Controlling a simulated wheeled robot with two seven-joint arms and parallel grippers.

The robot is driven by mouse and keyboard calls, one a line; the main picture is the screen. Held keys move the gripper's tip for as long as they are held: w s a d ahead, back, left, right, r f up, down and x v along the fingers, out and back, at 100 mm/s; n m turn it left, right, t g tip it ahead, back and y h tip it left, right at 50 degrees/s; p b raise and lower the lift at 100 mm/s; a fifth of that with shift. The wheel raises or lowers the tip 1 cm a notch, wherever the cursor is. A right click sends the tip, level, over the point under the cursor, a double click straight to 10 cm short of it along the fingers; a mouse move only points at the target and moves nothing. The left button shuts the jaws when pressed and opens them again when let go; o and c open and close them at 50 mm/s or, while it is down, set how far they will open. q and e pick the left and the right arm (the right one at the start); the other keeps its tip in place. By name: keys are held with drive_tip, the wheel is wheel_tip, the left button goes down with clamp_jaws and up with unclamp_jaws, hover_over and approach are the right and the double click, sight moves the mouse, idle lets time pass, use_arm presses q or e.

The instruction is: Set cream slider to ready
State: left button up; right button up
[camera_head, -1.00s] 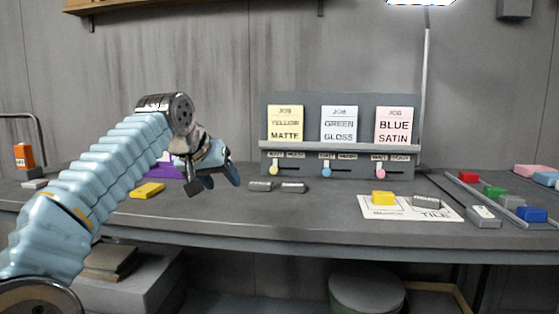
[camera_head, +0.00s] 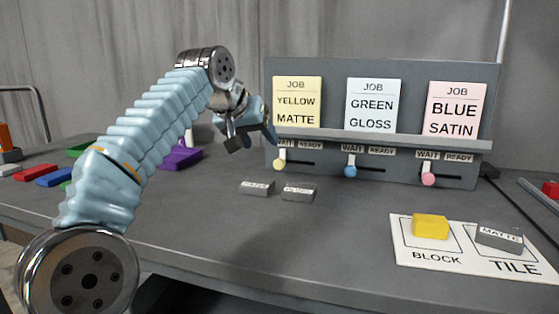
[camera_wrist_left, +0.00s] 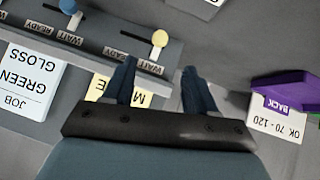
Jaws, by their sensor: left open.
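The cream slider knob (camera_head: 280,161) sits at the left, WAIT end of its dark slot, below the YELLOW MATTE card (camera_head: 298,103) on the grey panel (camera_head: 390,75). It also shows in the left wrist view (camera_wrist_left: 159,38), just beyond the fingertips. My left gripper (camera_head: 252,139) is open and empty. It is up and to the left of the knob, and the two are apart. In the wrist view its fingers (camera_wrist_left: 160,69) point toward the panel with a gap between them. My right gripper is not in view.
A blue knob (camera_head: 350,171) and a pink knob (camera_head: 428,179) are at WAIT in their slots. Two grey tiles lie before the panel. A purple object (camera_head: 180,158) lies behind my left arm. A white sheet (camera_head: 480,262) holds a yellow block and a MATTE tile.

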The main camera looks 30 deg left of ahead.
sight(278, 164)
use_arm(q)
drive_tip(key=x, duration=1.1)
drive_tip(key=shift+w+f+b, duration=0.2)
drive_tip(key=shift+f+b, duration=0.1)
clamp_jaws()
